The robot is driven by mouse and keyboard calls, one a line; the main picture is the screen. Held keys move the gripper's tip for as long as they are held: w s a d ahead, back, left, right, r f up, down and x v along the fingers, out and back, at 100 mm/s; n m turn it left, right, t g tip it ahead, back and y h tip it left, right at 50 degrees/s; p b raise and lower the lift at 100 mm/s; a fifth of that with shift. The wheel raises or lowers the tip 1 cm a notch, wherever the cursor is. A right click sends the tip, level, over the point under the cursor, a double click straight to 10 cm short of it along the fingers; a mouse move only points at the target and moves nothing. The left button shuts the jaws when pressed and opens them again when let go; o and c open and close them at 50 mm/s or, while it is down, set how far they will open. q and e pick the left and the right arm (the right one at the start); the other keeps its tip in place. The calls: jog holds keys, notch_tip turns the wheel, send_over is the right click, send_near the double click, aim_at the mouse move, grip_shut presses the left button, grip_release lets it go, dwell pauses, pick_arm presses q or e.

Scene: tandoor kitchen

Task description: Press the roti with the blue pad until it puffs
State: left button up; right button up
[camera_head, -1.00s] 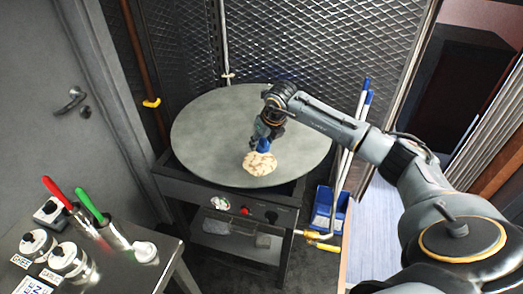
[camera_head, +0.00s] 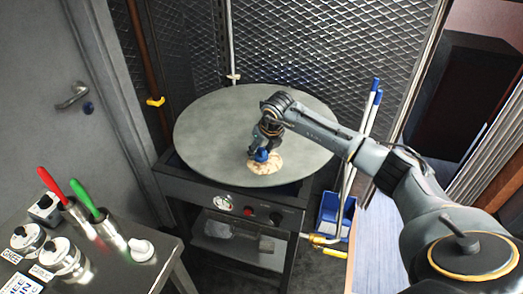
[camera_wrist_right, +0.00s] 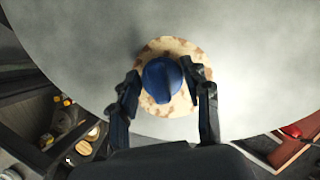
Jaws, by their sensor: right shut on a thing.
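The roti (camera_head: 272,165) lies near the front of the round grey griddle (camera_head: 210,130). It is pale with brown patches, and it also shows in the right wrist view (camera_wrist_right: 180,46). The blue pad (camera_head: 261,155) is over the roti, and the wrist view shows it (camera_wrist_right: 161,80) between the fingers, over the roti's middle. My right gripper (camera_head: 262,147) is shut on the blue pad. The pad looks to be down on the roti, but contact is hidden. My left gripper is not in view.
The griddle stands on a dark frame with knobs and a gauge (camera_head: 224,202). At left, a metal table (camera_head: 120,275) holds jars and containers with a red handle (camera_head: 52,187) and a green handle (camera_head: 86,200). Most of the griddle is bare.

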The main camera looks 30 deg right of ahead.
jog(key=shift+f+b, duration=0.55)
jog(key=shift+f, duration=0.05)
dwell(1.9)
jog(key=shift+r, duration=0.15)
jog(key=shift+r+p, duration=2.05)
jog(key=shift+r, duration=1.4)
jog(key=shift+f, duration=0.1)
jog(key=shift+s+d+f+b, duration=0.25)
jog(key=shift+s+f+b, duration=0.05)
jog(key=shift+f+b, duration=0.6)
jog(key=shift+s+d+f+b, duration=0.35)
jog(key=shift+f+b, duration=0.3)
jog(key=shift+f, duration=0.4)
jog(key=shift+s+d+f+b, duration=0.2)
jog(key=shift+s+f+b, duration=0.1)
jog(key=shift+f+b, duration=0.6)
jog(key=shift+f, duration=0.25)
